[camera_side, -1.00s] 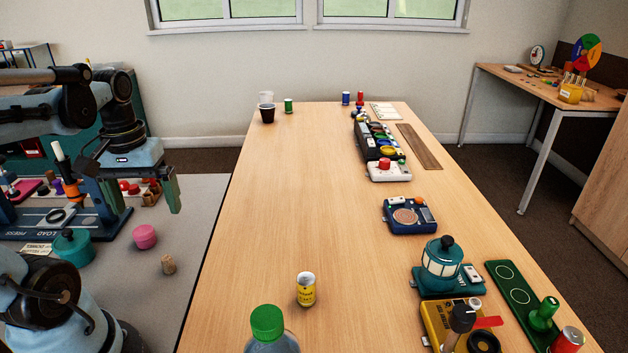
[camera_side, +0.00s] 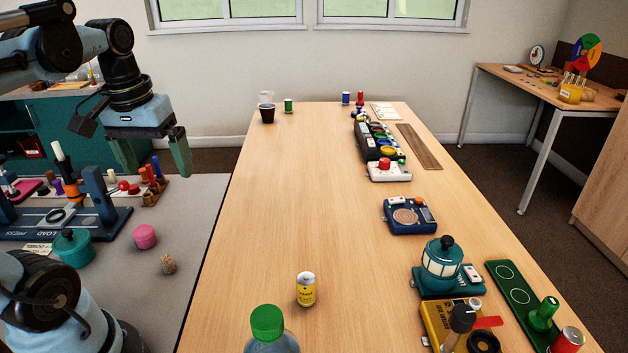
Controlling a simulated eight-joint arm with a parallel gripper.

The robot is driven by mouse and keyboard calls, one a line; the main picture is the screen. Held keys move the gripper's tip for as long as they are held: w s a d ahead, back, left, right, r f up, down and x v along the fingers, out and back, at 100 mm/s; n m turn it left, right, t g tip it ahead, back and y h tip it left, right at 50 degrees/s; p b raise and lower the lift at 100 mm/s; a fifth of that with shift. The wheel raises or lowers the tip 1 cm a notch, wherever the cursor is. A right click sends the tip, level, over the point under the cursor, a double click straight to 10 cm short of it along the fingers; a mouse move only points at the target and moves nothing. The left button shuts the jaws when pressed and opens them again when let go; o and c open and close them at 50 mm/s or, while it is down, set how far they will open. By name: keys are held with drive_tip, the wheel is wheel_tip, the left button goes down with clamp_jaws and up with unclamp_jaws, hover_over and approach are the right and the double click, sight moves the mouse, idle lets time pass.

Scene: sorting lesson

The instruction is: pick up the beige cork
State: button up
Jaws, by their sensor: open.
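The beige cork (camera_side: 168,264) stands on the grey table (camera_side: 190,215) at the left, to the right of and a little in front of a pink round piece (camera_side: 144,236). My gripper (camera_side: 154,172) hangs above the back part of that grey table, pointing down. Its two green fingers are wide apart with nothing between them. It is well above the cork and farther back in the picture, not touching it. The cork is fully visible.
A teal lidded pot (camera_side: 73,249) stands left of the pink piece.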

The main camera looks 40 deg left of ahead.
drive_tip(key=w+d+f+m+t, duration=0.2)
drive_tip(key=w+d+f+m, duration=0.1)
drive_tip(key=w+d+f, duration=0.1)
drive_tip(key=shift+w+d+f+t, duration=0.2)
drive_tip(key=shift+w+d+t, duration=0.1)
drive_tip(key=shift+d, duration=0.15)
drive_tip(key=w+d+f+m+t, duration=0.1)
drive_tip(key=d, duration=0.1)
drive_tip(key=d+f+m+t, duration=0.1)
drive_tip(key=d, duration=0.1)
drive_tip(key=w+d+f+m+t, duration=0.1)
drive_tip(key=d+m, duration=0.1)
drive_tip(key=shift+w+d+f+h, duration=0.2)
drive_tip(key=shift+w+d+h, duration=0.1)
drive_tip(key=shift+c, duration=1.1)
drive_tip(key=shift+d, duration=0.1)
drive_tip(key=c, duration=0.5)
drive_tip(key=shift+c, duration=0.4)
drive_tip(key=g, duration=0.7)
hover_over(165, 258)
drive_tip(key=f, duration=0.2)
drive_tip(key=shift+n, duration=0.3)
drive_tip(key=shift+f, duration=5.8)
